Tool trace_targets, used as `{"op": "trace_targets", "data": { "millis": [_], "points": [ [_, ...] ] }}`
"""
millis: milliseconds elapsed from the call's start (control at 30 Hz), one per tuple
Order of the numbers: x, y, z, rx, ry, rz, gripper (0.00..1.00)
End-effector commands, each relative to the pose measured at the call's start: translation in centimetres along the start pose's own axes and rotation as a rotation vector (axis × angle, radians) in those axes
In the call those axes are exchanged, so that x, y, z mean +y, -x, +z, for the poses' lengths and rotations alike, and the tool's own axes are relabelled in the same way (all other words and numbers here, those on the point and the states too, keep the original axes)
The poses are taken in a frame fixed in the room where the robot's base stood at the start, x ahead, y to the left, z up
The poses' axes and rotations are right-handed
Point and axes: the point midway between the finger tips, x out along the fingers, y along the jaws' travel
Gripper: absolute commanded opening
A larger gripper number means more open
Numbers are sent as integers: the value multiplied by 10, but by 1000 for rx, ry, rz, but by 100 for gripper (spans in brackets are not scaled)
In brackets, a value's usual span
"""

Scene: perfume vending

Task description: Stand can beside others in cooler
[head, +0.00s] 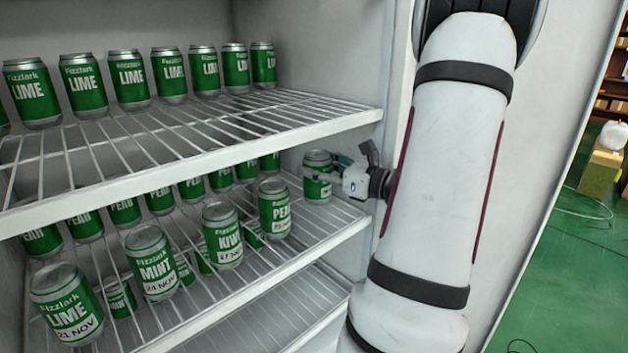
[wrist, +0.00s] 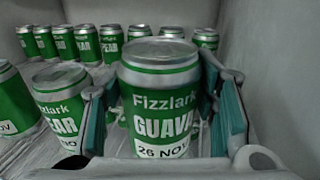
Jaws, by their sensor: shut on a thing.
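My gripper (head: 345,177) is inside the cooler at the right end of the middle wire shelf (head: 323,232). It is shut on a green can with a silver top (head: 317,175). In the wrist view the held can (wrist: 160,100) reads Fizzlark GUAVA, 26 NOV, and stands upright between the two finger pads. I cannot tell whether its base touches the shelf. To its left on the front row stands a PEAR can (head: 274,208), also close beside the left finger in the wrist view (wrist: 58,108). Then come the KIWI (head: 222,235), MINT (head: 152,263) and LIME (head: 68,303) cans.
A back row of PEAR cans (wrist: 86,44) stands behind the held can. The upper shelf (head: 330,115) with several LIME cans (head: 129,80) is above my gripper. The cooler's right wall (head: 335,50) is close to my arm.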

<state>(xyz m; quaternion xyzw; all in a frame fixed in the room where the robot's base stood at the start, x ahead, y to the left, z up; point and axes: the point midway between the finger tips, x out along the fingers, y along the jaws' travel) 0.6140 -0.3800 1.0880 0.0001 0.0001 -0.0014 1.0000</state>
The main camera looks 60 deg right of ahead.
Motion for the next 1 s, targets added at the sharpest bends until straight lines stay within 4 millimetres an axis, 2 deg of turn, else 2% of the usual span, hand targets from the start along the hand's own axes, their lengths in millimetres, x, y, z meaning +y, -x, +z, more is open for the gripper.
{"op": "trace_targets", "data": {
  "millis": [67, 300, 700, 733, 800, 1000],
  "points": [
    [1, -9, 0, -2, 1, 4, 5],
    [0, -9, -33, -2, -3, 1, 5],
    [0, -9, -38, -2, 1, 2, 5],
    [0, -9, -38, 0, 0, 1, 57],
    [0, -9, -38, 0, 0, 1, 73],
    [0, -9, -38, 0, 0, 1, 73]
  ]
}}
